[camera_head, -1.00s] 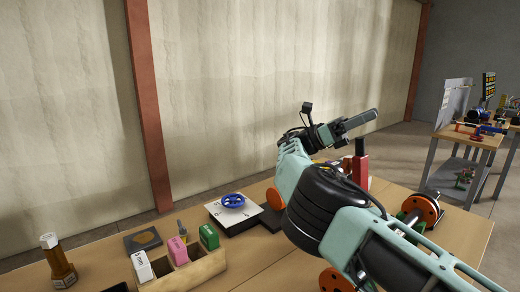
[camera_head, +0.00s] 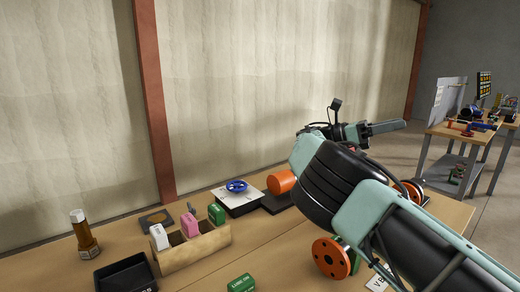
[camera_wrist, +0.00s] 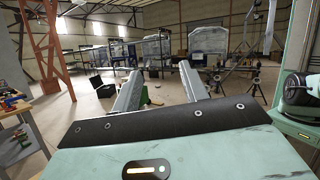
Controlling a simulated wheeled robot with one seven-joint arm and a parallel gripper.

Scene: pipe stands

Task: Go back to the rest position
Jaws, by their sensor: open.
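My gripper (camera_head: 385,127) is held up above the right end of the workbench (camera_head: 190,266) in the head view, pointing right. In the wrist view its two fingers (camera_wrist: 161,90) stand apart with nothing between them, facing out over the workshop floor. My arm crosses the right side of the head view and hides part of the bench.
On the bench are a wooden box (camera_head: 192,246) with coloured blocks, a blue handwheel on a white plate (camera_head: 243,204), an orange cylinder (camera_head: 282,181), orange flanges (camera_head: 331,258), a black tray (camera_head: 125,275) and a brown bottle-like object (camera_head: 86,237). Another bench (camera_head: 459,133) stands behind at right.

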